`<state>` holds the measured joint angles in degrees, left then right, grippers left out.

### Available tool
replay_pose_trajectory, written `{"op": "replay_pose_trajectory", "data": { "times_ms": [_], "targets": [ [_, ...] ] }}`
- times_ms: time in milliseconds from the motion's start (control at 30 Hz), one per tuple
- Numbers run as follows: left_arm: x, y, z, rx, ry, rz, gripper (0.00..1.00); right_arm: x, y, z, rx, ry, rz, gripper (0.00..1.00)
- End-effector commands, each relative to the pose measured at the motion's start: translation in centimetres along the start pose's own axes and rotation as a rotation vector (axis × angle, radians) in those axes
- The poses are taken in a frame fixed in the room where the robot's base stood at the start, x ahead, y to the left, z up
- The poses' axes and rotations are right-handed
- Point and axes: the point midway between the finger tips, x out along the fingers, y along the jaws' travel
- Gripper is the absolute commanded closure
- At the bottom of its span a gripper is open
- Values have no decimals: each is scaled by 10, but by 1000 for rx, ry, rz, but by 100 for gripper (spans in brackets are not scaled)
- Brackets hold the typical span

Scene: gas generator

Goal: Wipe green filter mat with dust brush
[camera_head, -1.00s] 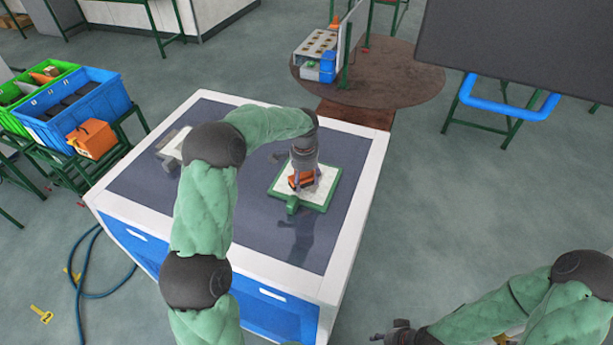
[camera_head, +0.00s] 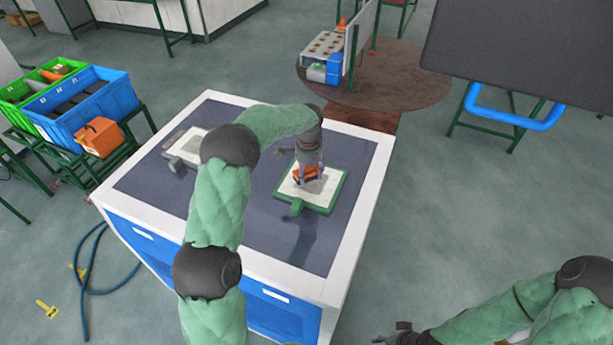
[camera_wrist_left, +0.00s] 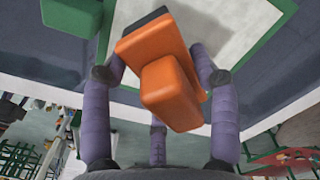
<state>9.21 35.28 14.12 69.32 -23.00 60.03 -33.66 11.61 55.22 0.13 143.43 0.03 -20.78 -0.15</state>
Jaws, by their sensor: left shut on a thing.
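The green filter mat (camera_head: 330,204) has a green frame, a pale middle and a green tab at its near side. It lies flat on the dark table top, right of its middle. My left gripper (camera_head: 309,177) is over the mat and shut on the orange dust brush (camera_head: 306,173). In the left wrist view the brush (camera_wrist_left: 168,90) sits between the purple fingers, its dark end over the pale mat surface (camera_wrist_left: 222,28). I cannot tell whether the bristles touch the mat. My right gripper (camera_head: 388,337) is at the bottom edge, away from the table; its jaw opening is unclear.
A second pale mat with a grey frame (camera_head: 186,146) lies on the table (camera_head: 262,249) at the left, partly behind my left arm. Blue and green crates (camera_head: 82,108) and an orange box (camera_head: 98,136) stand left of the table. A blue hose (camera_head: 88,290) lies on the floor.

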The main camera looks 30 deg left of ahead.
Motion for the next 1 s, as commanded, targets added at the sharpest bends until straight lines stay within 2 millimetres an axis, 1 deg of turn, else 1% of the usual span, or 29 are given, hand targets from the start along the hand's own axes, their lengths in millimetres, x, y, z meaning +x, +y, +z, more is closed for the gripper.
{"op": "replay_pose_trajectory", "data": {
  "times_ms": [233, 600, 867, 1000],
  "targets": [
    [-1, -5, -6, 0, 1, -1, 76, -3, -1, 0, 0, 0, 0, 60],
    [-3, -22, -27, 0, 1, -1, 76, -12, -4, 0, 0, 0, 0, 60],
    [-3, -27, -33, 0, 1, -1, 76, -14, -5, 1, 0, 0, 0, 60],
    [-4, -33, -41, 1, 1, -1, 76, -18, -7, 1, 0, 0, 0, 60]
  ]
}}
